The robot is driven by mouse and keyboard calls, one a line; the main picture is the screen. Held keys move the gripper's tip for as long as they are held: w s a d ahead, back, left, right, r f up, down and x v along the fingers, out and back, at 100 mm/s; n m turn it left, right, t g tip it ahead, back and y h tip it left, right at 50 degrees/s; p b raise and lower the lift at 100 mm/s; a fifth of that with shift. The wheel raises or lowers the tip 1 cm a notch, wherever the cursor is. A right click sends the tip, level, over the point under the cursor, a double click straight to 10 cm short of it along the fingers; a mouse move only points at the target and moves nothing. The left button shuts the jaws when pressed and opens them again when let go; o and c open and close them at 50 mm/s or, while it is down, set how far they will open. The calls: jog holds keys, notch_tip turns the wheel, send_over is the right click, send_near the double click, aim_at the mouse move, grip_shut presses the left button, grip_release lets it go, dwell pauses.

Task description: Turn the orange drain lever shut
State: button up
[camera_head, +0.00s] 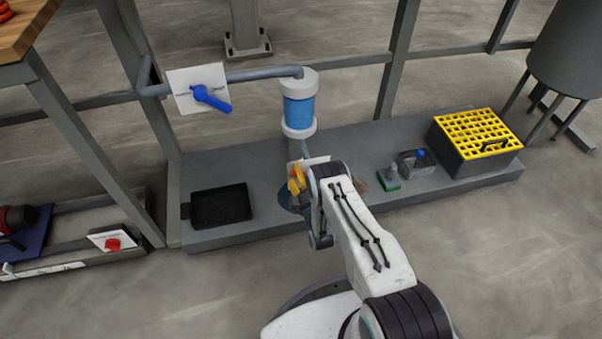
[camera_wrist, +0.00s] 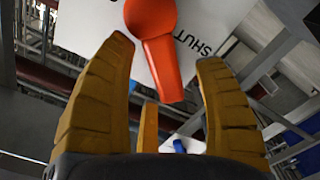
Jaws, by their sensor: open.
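The orange drain lever (camera_wrist: 160,50) shows in the wrist view, with its round hub at the top and its handle pointing down and slightly right. It is mounted on a white plate (camera_wrist: 92,28) with the word SHUT printed to the right of the handle. My gripper (camera_wrist: 164,52) is open, its yellow fingers on either side of the handle with a gap to each. The handle's end lies between the fingertips; I see no contact. In the head view my gripper (camera_head: 297,180) is below the blue filter housing, and the arm hides most of the lever.
A blue lever (camera_head: 211,98) on a white plate sits on the pipe, left of the filter housing (camera_head: 299,112). A black tray (camera_head: 221,206) lies on the grey platform (camera_head: 240,163). A yellow-topped crate (camera_head: 476,142) and a green-based brush (camera_head: 389,181) are at right.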

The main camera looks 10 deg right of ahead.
jog(key=s, duration=0.6)
jog(key=shift+s, duration=0.4)
